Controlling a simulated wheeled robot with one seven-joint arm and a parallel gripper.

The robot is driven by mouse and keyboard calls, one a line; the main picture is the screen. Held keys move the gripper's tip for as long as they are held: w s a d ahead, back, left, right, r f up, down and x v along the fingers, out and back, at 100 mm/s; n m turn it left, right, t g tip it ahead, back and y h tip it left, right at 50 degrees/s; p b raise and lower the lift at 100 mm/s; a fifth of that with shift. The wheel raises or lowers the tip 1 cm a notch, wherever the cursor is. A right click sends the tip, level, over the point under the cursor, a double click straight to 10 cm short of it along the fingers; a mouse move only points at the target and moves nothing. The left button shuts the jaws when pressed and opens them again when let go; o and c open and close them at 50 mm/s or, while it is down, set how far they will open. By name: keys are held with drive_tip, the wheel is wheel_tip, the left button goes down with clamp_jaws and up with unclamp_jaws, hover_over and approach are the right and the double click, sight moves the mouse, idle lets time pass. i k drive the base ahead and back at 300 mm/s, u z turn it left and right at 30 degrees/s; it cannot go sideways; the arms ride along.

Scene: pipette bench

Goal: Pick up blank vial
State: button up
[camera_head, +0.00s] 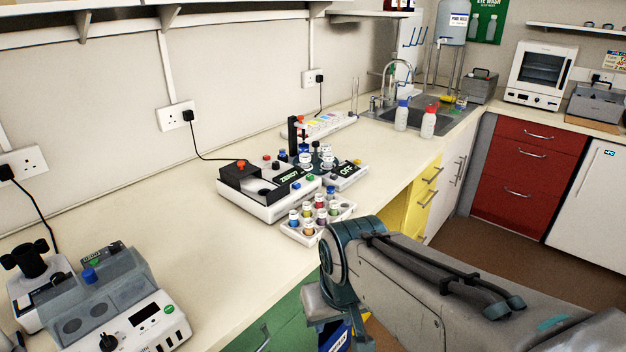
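Several small capped vials with coloured bands (308,212) stand in a white rack (290,233) near the bench's front edge. Two more white-capped vials (327,161) show at the instrument just behind it. I cannot tell which one is the blank vial; labels are too small to read. My arm comes in from the lower right, and its teal joint is in front of the bench edge, close to the rack. My gripper's fingertips do not show, and I see nothing held.
A white instrument (268,212) with a "ZERO" display sits behind the rack. A grey-lidded device (105,290) stands at the lower left. Two wash bottles (428,122) stand near the sink (455,115). Bench top (190,245) between the devices is clear.

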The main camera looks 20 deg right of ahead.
sight(330, 189)
drive_tip(key=z, duration=1.5)
drive_tip(key=i, duration=2.3)
drive_tip(key=u, duration=2.65)
